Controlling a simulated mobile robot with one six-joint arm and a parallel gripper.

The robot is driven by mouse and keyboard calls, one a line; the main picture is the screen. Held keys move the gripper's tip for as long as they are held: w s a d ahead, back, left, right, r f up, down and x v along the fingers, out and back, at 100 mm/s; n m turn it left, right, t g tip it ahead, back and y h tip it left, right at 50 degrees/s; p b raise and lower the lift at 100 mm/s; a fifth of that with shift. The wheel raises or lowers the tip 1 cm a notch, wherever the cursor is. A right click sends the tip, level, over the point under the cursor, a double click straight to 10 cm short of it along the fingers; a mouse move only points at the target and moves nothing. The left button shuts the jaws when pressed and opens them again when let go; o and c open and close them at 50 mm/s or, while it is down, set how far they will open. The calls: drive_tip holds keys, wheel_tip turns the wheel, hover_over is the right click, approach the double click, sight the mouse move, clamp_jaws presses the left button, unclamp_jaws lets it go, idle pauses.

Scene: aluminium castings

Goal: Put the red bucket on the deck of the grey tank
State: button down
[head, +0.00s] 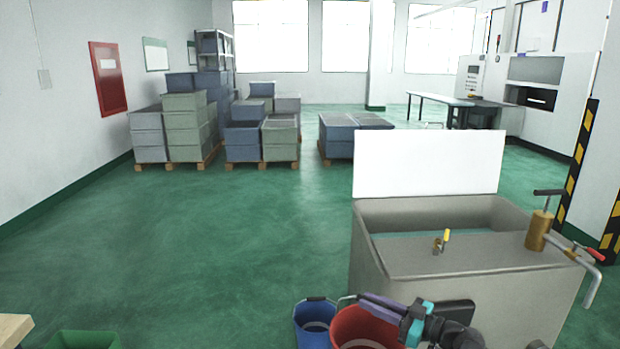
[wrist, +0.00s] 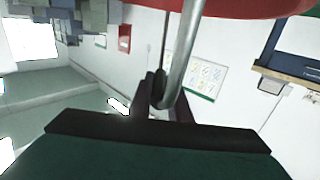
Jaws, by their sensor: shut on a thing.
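The red bucket (head: 348,325) is at the bottom centre of the head view, beside the grey tank's (head: 368,262) near left side. In the wrist view its red side (wrist: 235,8) fills part of the top edge. My gripper (head: 360,298) is over the bucket's rim. In the wrist view my gripper (wrist: 162,98) is shut on the bucket's metal handle. The bucket's bottom is out of frame, so I cannot tell whether it is clear of the floor. The tank's grey deck (head: 480,258) is flat, with an open basin behind it.
A blue bucket (head: 312,322) stands just left of the red one. On the deck are a small yellow-handled tap (head: 441,242) and, at its right end, a brass pump (head: 539,230). A white panel (head: 428,164) rises behind the basin. The deck's middle right is clear.

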drive_tip(key=shift+r+p, duration=3.8)
drive_tip(key=shift+p, duration=0.8)
drive_tip(key=shift+d, duration=0.15)
